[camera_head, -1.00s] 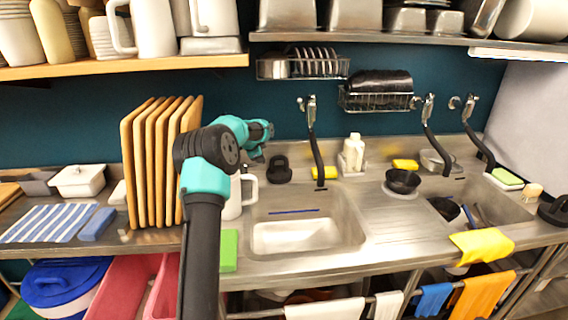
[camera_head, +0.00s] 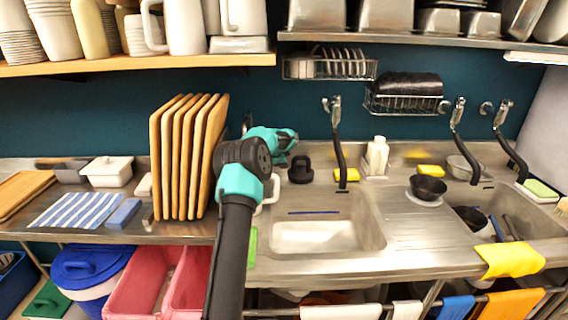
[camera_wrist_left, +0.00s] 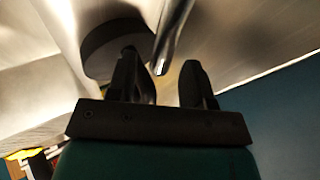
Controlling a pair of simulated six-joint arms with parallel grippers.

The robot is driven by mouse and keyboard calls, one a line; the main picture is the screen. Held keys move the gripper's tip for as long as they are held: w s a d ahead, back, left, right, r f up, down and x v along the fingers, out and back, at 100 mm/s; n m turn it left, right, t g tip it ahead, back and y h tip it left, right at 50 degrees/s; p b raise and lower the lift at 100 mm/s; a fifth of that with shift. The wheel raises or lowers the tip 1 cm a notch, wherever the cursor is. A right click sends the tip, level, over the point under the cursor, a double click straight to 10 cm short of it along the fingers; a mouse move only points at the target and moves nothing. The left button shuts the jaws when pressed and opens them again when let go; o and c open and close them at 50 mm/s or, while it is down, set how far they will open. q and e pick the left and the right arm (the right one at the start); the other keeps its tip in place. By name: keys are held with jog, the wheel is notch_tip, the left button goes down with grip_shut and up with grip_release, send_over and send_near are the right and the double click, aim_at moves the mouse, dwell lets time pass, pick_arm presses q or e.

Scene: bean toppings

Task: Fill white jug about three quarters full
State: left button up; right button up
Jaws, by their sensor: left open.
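A white jug (camera_head: 272,188) stands by the left edge of the sink, mostly hidden behind my left arm; its handle shows to the right of the arm. Its inside and fill level cannot be seen. In the left wrist view my left gripper (camera_wrist_left: 163,78) is open, its two dark fingers apart. A dark round part (camera_wrist_left: 112,45) and a slim shiny metal piece (camera_wrist_left: 172,38) appear just beyond the fingers; I cannot tell whether they touch. In the head view the gripper is largely hidden by its own arm, near the back wall. My right gripper is not in view.
The metal sink (camera_head: 315,237) lies right of the jug. Upright wooden boards (camera_head: 185,155) stand close on the left. A black hose tap (camera_head: 338,140) hangs behind the sink, with a black item (camera_head: 301,170) on the ledge. More white jugs (camera_head: 187,28) stand on the shelf.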

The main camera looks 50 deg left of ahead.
pick_arm(q)
jog(key=shift+x, duration=1.15)
grip_shut()
